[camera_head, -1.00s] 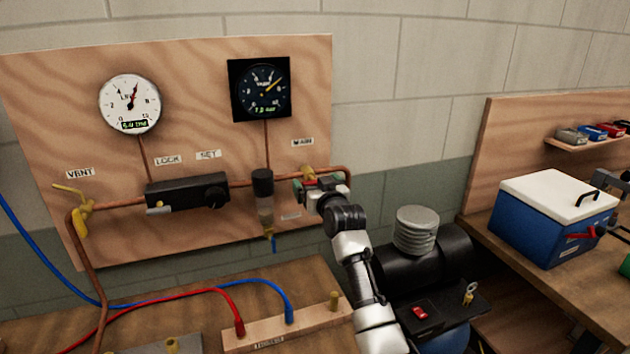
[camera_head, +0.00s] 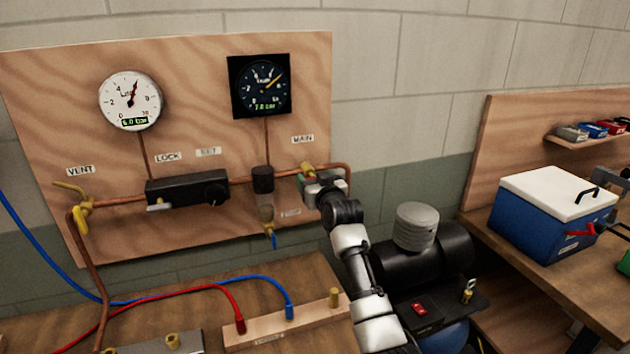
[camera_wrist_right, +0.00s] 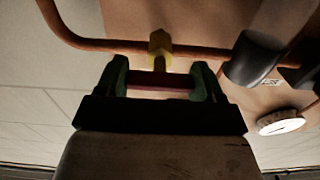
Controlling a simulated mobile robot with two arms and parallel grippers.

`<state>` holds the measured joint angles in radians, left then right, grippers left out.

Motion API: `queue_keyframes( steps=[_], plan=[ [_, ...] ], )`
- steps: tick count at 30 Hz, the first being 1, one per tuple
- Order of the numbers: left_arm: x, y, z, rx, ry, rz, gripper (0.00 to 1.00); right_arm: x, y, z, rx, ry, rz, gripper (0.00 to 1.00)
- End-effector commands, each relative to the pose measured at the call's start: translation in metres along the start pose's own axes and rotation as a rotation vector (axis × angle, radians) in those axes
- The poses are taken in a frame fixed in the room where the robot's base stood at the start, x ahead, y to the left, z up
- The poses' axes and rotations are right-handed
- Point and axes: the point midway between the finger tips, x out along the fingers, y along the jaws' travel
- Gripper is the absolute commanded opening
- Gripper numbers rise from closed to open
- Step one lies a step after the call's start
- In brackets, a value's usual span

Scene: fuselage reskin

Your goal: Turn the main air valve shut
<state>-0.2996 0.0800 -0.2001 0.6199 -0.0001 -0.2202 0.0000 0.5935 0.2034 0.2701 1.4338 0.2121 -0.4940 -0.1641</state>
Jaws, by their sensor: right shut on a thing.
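The main air valve has a brass body (camera_head: 307,169) on the copper pipe under the MAIN label (camera_head: 302,139). The brass body also shows in the right wrist view (camera_wrist_right: 160,45). My right gripper (camera_head: 307,187) is at the valve, just below the brass body, and covers most of the handle in the head view. In the right wrist view its green fingertips (camera_wrist_right: 160,82) are on either side of the red valve handle (camera_wrist_right: 160,77), and the gripper is shut on it. My left gripper is not in view.
A round white gauge (camera_head: 130,101) and a square black gauge (camera_head: 260,86) hang on the plywood panel (camera_head: 200,75). A dark filter (camera_head: 263,179) sits left of the valve. A black compressor tank (camera_head: 445,250) stands below right. A blue cooler (camera_head: 550,222) is on the right bench.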

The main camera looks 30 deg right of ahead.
Motion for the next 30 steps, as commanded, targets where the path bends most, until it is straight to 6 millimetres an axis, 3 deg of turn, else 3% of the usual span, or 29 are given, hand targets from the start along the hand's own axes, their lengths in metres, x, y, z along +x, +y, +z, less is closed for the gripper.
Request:
queue_keyframes(
  steps=[11, 30],
  plan=[
    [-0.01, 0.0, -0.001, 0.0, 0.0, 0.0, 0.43, 0.0, 0.0, -0.001, 0.193, -0.003, -0.001, 0.44],
    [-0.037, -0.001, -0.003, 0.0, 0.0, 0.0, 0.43, 0.001, -0.001, -0.002, 0.795, -0.002, 0.0, 0.44]
  ],
)
